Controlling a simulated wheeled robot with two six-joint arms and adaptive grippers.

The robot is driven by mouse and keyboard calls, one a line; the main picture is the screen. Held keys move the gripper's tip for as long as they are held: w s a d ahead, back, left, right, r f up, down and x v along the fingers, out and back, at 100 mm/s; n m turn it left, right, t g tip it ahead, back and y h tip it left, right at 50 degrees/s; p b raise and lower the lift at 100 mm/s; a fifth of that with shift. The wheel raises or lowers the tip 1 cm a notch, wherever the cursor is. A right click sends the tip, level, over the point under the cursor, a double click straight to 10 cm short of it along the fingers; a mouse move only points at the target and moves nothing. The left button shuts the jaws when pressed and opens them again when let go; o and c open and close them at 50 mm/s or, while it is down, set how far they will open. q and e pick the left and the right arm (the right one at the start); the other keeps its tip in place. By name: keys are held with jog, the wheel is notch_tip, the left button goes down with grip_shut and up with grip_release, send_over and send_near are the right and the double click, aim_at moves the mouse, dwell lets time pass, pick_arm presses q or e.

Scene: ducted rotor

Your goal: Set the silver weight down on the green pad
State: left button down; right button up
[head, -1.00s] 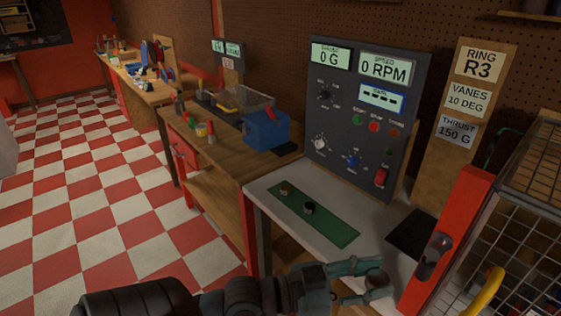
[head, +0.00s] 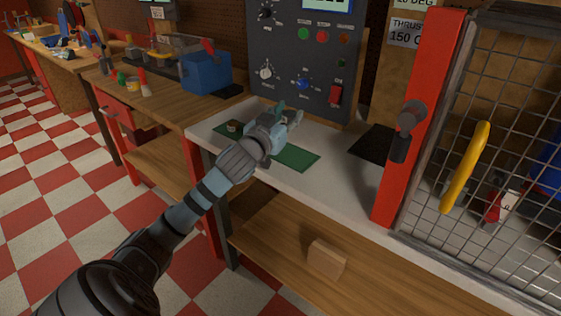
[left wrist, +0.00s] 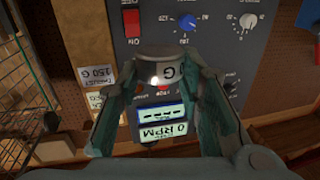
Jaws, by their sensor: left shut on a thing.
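The silver weight (left wrist: 165,66), with part of a dark label showing, sits between the two fingers of my left gripper in the left wrist view. My left gripper (head: 286,116) is shut on it and reaches over the white bench in the head view, above or just behind the green pad (head: 296,157). My gripper and forearm cover the middle of the pad, and I cannot make out the weight in the head view. A small brownish weight (head: 233,126) stands on the pad's left end. My right gripper is not in view.
A dark control panel (head: 275,70) with knobs stands behind the bench (head: 330,183). A black mat (head: 373,145) lies to the right. A red post (head: 425,110) and a mesh cage door with a yellow handle (head: 465,167) close the right side. A wooden block (head: 326,260) lies on the lower shelf.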

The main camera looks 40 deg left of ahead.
aim_at(287, 165)
pick_arm(q)
notch_tip(287, 165, down, 13)
jog(key=b, duration=0.4)
jog(key=shift+f, duration=0.15)
jog(key=c, duration=1.1)
grip_release()
jog(key=shift+d, duration=0.1)
